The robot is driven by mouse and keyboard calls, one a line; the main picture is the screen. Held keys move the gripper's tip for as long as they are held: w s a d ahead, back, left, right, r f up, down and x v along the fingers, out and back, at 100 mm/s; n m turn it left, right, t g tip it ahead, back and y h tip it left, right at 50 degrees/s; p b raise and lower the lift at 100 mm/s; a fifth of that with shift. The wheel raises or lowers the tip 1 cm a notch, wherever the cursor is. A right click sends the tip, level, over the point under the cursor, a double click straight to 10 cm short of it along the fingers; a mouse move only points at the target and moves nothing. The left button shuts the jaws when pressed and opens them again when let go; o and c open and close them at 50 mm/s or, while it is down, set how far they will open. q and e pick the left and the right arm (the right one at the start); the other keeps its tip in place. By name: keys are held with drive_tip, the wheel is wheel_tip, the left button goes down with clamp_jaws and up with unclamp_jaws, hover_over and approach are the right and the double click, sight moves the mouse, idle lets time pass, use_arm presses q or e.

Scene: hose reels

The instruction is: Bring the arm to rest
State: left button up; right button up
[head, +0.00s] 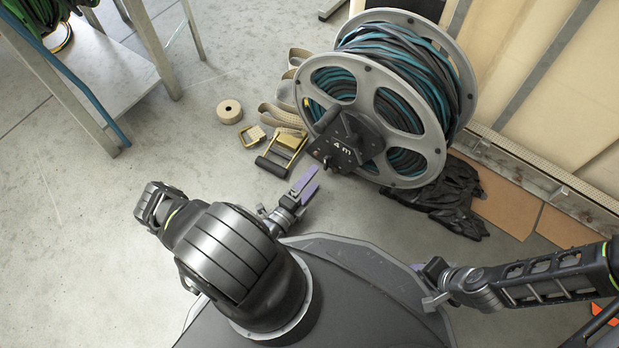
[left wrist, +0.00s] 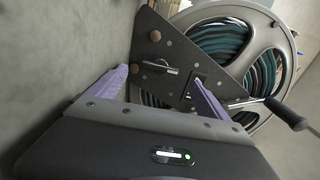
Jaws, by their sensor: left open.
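A large grey hose reel (head: 407,165) wound with black and teal hose stands on the floor at the upper right of the head view, with a dark hub plate marked "4 m" (head: 345,148) facing my side. My left gripper (head: 305,186) has purple fingers and is just below that plate in the head view. In the left wrist view its fingers (left wrist: 160,76) are apart, with the reel's dark plate (left wrist: 165,45) and a black-handled crank (left wrist: 286,113) beyond them. I see nothing held. My right gripper (head: 433,283) is low at the right, partly hidden; its jaw opening is unclear.
A tan tape roll (head: 229,111), a yellow-and-black ratchet buckle (head: 281,153) and beige webbing (head: 280,116) lie left of the reel. A black crumpled cloth (head: 448,196) lies by cardboard (head: 508,202) below right. A metal-legged table (head: 99,78) stands upper left. Floor at left is clear.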

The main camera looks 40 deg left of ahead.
use_arm(q)
drive_tip(key=shift+s, duration=0.4)
